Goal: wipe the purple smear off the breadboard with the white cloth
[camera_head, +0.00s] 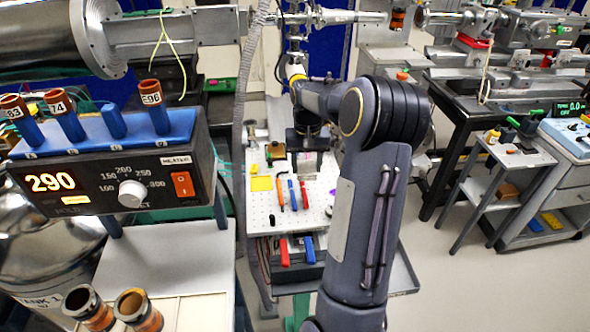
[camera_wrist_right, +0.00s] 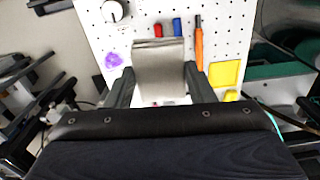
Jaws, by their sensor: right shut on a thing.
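The white breadboard (camera_head: 262,210) with rows of holes lies beyond my right arm in the head view, and it fills the upper part of the right wrist view (camera_wrist_right: 240,22). The purple smear (camera_wrist_right: 113,60) is a small patch on the board, left of my gripper in the wrist view. In the head view a bit of it (camera_head: 333,191) shows beside my arm. My right gripper (camera_wrist_right: 158,82) is shut on the folded cloth (camera_wrist_right: 159,60), which looks greyish white. The cloth is beside the smear in the picture; whether it touches the board I cannot tell. My left gripper is out of view.
An orange screwdriver (camera_wrist_right: 198,45), a blue pen (camera_wrist_right: 177,27), a red pen (camera_wrist_right: 158,30), a yellow pad (camera_wrist_right: 224,74) and a round knob (camera_wrist_right: 114,11) are on the board. A heater box (camera_head: 110,170) with tubes stands at left. A dark bench (camera_head: 450,110) stands at right.

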